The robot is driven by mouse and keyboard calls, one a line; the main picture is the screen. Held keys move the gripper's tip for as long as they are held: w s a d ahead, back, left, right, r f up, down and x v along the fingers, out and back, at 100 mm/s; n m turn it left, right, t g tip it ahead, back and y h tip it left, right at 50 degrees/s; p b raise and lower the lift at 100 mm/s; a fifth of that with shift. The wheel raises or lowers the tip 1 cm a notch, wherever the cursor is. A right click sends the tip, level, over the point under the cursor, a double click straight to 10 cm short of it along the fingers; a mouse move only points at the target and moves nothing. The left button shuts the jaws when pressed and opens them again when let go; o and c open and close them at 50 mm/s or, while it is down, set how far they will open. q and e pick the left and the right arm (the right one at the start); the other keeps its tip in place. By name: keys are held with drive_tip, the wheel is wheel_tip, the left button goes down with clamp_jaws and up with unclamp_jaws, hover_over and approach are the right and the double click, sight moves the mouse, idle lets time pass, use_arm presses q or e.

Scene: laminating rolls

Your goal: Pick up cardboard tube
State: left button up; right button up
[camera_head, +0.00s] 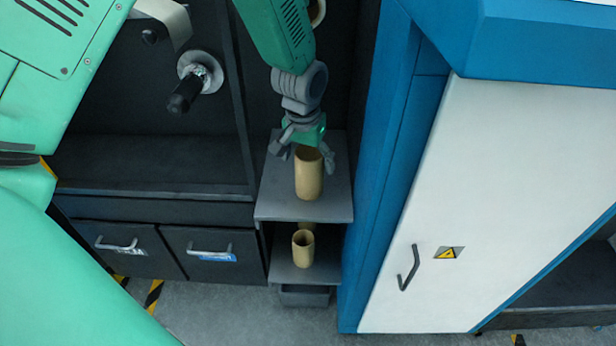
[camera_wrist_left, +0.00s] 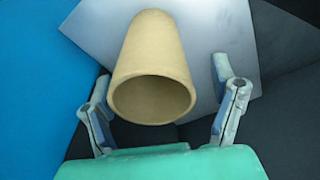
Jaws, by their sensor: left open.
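A tan cardboard tube (camera_head: 308,178) stands upright on the upper grey shelf (camera_head: 275,203) in the head view. My left gripper (camera_head: 303,163) is open at the far side of this tube, with a finger on either side of its upper part. In the left wrist view the tube (camera_wrist_left: 151,55) shows its hollow open end between the two spread fingers of my left gripper (camera_wrist_left: 160,105), with gaps on both sides. Another cardboard tube (camera_head: 303,250) stands on the lower shelf (camera_head: 290,272), with part of a further one behind it. My right gripper is not in view.
A blue frame (camera_head: 390,180) and a white cabinet door (camera_head: 490,190) with a handle rise close at the right of the shelves. Dark drawers (camera_head: 212,252) with handles are at the left. A dark spindle (camera_head: 187,93) sticks out at the upper left.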

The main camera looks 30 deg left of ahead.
use_arm(q)
drive_tip(key=shift+w+d+f, duration=0.1)
drive_tip(key=shift+d+f, duration=0.05)
drive_tip(key=shift+f, duration=0.3)
drive_tip(key=shift+d+r, duration=0.2)
drive_tip(key=shift+d, duration=0.1)
drive_tip(key=c, duration=1.3)
drive_tip(key=shift+o, duration=0.2)
drive_tip(key=shift+a, duration=0.2)
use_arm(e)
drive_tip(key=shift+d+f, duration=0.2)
use_arm(q)
drive_tip(key=shift+r, duration=0.35)
wheel_tip(320, 180, up, 9)
drive_tip(key=p, duration=0.3)
drive_tip(key=shift+r, duration=0.15)
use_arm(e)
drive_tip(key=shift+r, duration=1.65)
